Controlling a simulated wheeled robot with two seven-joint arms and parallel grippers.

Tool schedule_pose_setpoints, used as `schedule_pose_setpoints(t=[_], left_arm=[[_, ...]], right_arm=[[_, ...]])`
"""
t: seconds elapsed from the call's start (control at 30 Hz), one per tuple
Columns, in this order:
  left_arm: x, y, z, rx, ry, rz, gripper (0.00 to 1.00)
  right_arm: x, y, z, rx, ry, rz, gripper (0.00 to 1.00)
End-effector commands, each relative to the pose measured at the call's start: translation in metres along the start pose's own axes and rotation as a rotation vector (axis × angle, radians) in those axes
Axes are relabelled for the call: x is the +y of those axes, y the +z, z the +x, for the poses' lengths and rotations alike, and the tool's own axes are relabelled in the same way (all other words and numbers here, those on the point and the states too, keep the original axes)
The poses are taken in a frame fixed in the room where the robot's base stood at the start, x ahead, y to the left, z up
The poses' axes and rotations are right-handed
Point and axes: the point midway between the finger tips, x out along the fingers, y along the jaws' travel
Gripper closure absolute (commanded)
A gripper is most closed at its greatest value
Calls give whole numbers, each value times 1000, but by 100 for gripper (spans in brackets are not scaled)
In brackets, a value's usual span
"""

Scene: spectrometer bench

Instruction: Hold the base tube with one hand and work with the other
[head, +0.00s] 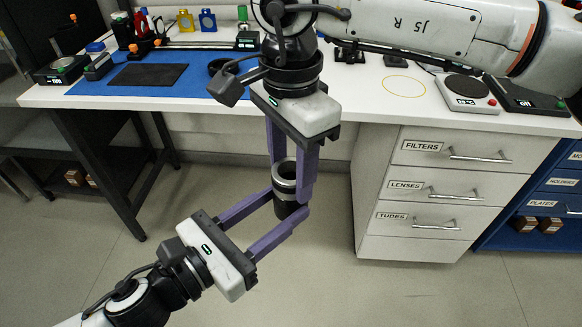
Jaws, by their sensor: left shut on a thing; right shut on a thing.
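The base tube (289,211) is a black cylinder held upright in the air, in front of the bench. My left gripper (288,202) reaches in from the lower left, with its purple fingers closed on either side of the base tube. A silver and dark ring-shaped piece (286,171) sits at the tube's top, with a dark opening facing up. My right gripper (290,180) comes down from above, its purple fingers closed on either side of this upper piece. The fingers hide parts of both, and I cannot tell whether the two pieces are joined.
The white bench (400,110) stands behind my grippers, with a blue mat (200,85) and black pad (148,75) at left. A hotplate-like device (466,94) is at right. A drawer cabinet (440,195) stands below, right of the tube. The floor around is clear.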

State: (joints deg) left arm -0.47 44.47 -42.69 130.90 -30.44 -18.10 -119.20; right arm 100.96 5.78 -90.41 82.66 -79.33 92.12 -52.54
Motion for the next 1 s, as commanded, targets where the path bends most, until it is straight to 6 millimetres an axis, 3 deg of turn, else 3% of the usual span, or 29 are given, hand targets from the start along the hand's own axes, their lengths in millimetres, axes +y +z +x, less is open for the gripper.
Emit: schedule_pose_setpoints(t=[0.4, 0.6, 0.63, 0.73, 1.0], left_arm=[[0, 1, 0, -2, -1, 1, 100], [0, 1, 0, -2, -1, 1, 100], [0, 1, 0, -2, -1, 1, 100], [0, 1, 0, -2, -1, 1, 100], [0, 1, 0, -2, -1, 1, 100]], right_arm=[[0, 0, 0, -1, 0, 839, 82], [0, 0, 0, -1, -1, 895, 82], [0, 0, 0, -1, -1, 894, 51], [0, 0, 0, -1, -1, 894, 34], [0, 0, 0, 0, -1, 892, 34]])
